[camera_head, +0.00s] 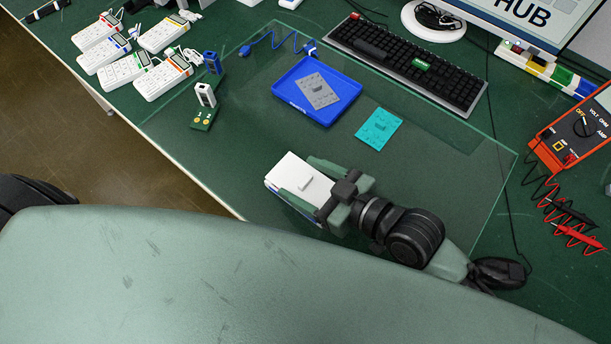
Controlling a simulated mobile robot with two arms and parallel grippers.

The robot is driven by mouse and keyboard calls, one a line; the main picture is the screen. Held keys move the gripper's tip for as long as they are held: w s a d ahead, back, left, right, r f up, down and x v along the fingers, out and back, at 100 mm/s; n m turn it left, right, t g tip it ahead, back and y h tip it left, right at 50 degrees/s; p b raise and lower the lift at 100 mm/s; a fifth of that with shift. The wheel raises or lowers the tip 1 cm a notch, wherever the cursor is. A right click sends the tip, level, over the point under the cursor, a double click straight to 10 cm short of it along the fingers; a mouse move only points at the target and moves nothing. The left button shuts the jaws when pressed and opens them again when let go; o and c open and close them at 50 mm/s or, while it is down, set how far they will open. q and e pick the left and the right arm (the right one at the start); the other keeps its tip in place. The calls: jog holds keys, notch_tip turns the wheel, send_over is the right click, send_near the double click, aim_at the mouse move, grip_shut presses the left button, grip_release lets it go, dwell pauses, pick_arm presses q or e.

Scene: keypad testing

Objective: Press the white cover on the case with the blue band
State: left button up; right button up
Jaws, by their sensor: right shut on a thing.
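A white case (296,168) with a plain white cover on top lies at the near middle of the table. A strip of blue shows along its lower left side, and a small raised tab stands on the top. My right gripper (301,178) is shut on this case, one finger along each long side. The palm covers its right end. I cannot tell whether the cover sits fully flush, or whether the case touches the table. My left gripper is not in view.
A blue tray (286,95) holds a grey plate (318,90). A teal plate (379,129) lies to its right. Several white keypads (122,69) and a small stand (204,119) are at the left. The glass mat's middle is clear.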

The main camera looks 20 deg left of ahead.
dwell(0.4)
dwell(0.3)
jog(key=shift+f, duration=0.3)
dwell(0.8)
jog(key=o, duration=1.5)
jog(key=shift+r+p, duration=0.6)
jog(key=shift+p, duration=0.25)
jog(key=shift+r+p, duration=2.9)
jog(key=shift+r, duration=0.05)
